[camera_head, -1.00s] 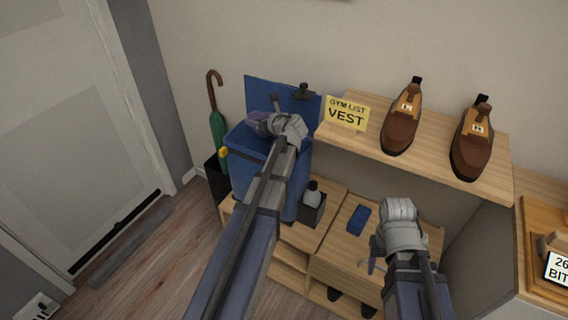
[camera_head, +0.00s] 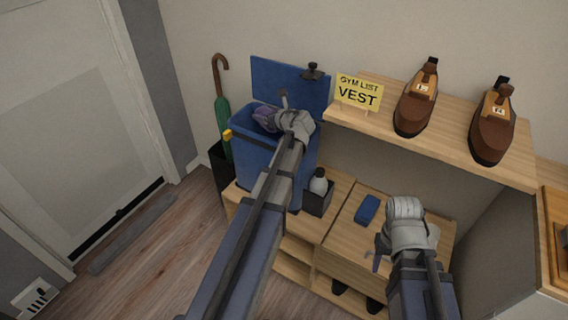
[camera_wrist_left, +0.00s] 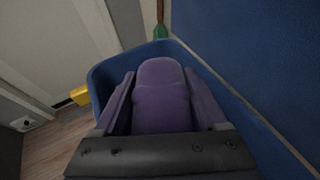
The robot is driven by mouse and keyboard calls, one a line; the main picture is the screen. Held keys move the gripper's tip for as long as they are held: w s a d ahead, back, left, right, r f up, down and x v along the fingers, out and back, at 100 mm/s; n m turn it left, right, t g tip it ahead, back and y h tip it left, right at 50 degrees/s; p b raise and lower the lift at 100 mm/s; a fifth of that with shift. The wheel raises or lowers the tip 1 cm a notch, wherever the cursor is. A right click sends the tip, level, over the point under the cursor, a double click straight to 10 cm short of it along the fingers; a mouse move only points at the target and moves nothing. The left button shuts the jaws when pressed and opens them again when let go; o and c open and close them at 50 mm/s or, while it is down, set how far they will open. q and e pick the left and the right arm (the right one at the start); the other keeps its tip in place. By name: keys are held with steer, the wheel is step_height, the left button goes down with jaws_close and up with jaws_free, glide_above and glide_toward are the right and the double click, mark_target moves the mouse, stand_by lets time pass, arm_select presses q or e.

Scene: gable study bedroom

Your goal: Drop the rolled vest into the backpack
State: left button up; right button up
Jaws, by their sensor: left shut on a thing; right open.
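The rolled vest is a purple bundle (camera_wrist_left: 162,98) between my left gripper's fingers in the left wrist view. It also shows in the head view (camera_head: 266,117), partly hidden by the gripper. My left gripper (camera_head: 280,118) is shut on it, over the open top of the blue backpack (camera_head: 258,160). The backpack's rim (camera_wrist_left: 108,75) surrounds the vest in the wrist view. I cannot tell how deep the vest sits. My right gripper (camera_head: 382,246) is open over the wooden bench, its fingers mostly hidden by its wrist.
A yellow "GYM LIST VEST" sign (camera_head: 359,93) and brown shoes (camera_head: 417,98) stand on the shelf (camera_head: 450,146). A green umbrella (camera_head: 222,115) stands left of the backpack.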

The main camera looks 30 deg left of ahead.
arm_select(q)
steer(key=o, duration=1.3)
steer(key=shift+o, duration=0.2)
steer(key=shift+d, duration=0.1)
steer(key=p+v, duration=0.3)
steer(key=v, duration=0.4)
steer(key=shift+s+d+r, duration=0.15)
steer(key=shift+s+d, duration=0.05)
steer(key=shift+d, duration=0.15)
